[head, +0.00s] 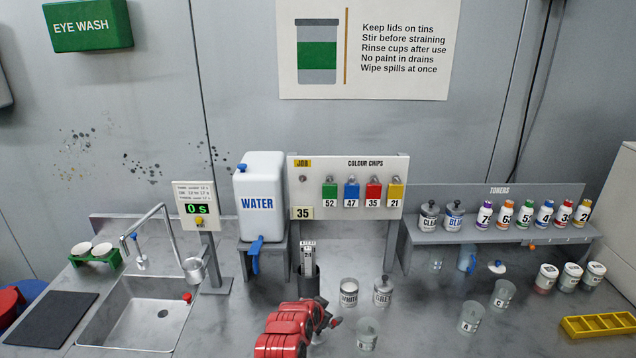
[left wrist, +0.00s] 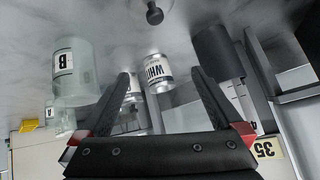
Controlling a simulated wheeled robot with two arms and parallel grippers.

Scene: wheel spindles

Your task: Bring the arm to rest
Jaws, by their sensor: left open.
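My red left arm comes in at the bottom middle of the head view, with its gripper (head: 330,323) low over the bench top. In the left wrist view the gripper (left wrist: 160,74) has its two dark fingers spread apart with nothing held. Beyond them is the tin labelled WHITE (left wrist: 157,72), which also stands on the bench in the head view (head: 349,294). Cup B (left wrist: 72,75) is off to one side in the wrist view; a clear cup (head: 367,334) stands just right of the gripper in the head view. My right gripper is not in view.
A lidded tin (head: 383,292) stands beside the white one. Cups A (head: 469,318) and C (head: 503,294) and a yellow tray (head: 600,325) are to the right. The sink (head: 140,315), water tank (head: 260,195) and chip board (head: 350,165) are left and behind.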

